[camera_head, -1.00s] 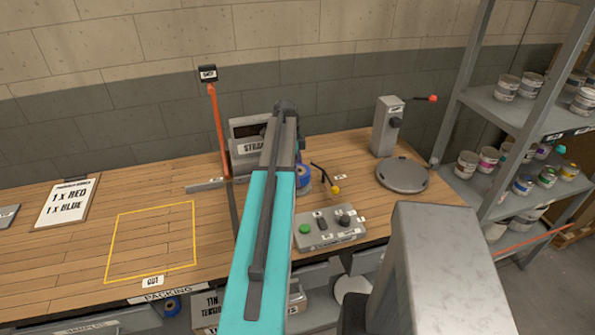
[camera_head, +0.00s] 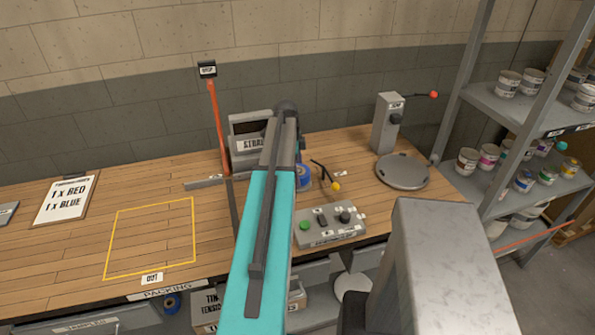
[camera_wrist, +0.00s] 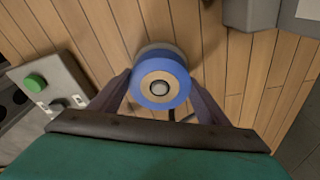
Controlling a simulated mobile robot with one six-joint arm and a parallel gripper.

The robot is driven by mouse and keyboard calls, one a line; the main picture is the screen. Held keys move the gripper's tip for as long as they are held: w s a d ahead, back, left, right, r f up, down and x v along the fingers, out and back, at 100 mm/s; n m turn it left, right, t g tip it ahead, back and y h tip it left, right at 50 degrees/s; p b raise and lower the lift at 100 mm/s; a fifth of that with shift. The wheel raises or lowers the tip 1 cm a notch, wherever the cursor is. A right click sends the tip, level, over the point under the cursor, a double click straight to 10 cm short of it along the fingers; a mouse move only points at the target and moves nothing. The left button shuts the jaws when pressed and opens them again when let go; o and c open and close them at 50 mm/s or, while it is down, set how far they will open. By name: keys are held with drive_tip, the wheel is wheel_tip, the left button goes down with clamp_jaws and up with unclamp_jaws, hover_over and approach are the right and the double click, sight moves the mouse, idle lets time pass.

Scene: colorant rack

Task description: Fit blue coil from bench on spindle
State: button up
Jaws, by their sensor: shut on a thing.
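The blue coil (camera_wrist: 148,93) is between the two fingers of my gripper (camera_wrist: 160,86) in the wrist view, and the gripper is shut on it. The coil has a tan inner ring and faces the camera. A grey round part shows just behind the coil. In the head view, a blue coil (camera_head: 304,176) shows beside my arm, partly hidden by it. My gripper's fingers are hidden there.
A control box (camera_head: 330,225) with a green button stands near the bench's front edge. A grey turntable (camera_head: 403,172) and post (camera_head: 387,124) are at right. The yellow-outlined area (camera_head: 193,230) at left is clear.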

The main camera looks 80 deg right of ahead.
drive_tip(key=shift+f, duration=0.65)
drive_tip(key=o, duration=1.2)
drive_tip(key=shift+r+b, duration=0.1)
drive_tip(key=shift+b, duration=0.2)
drive_tip(key=shift+w+r+b, duration=0.35)
drive_tip(key=shift+r+b, duration=0.2)
drive_tip(key=shift+r, duration=1.7)
drive_tip(key=shift+w+r+b, duration=0.3)
drive_tip(key=shift+r+b, duration=0.3)
drive_tip(key=shift+r, duration=1.65)
drive_tip(key=shift+w+r+b, duration=0.35)
drive_tip(key=shift+r+b, duration=0.2)
drive_tip(key=shift+r, duration=1.7)
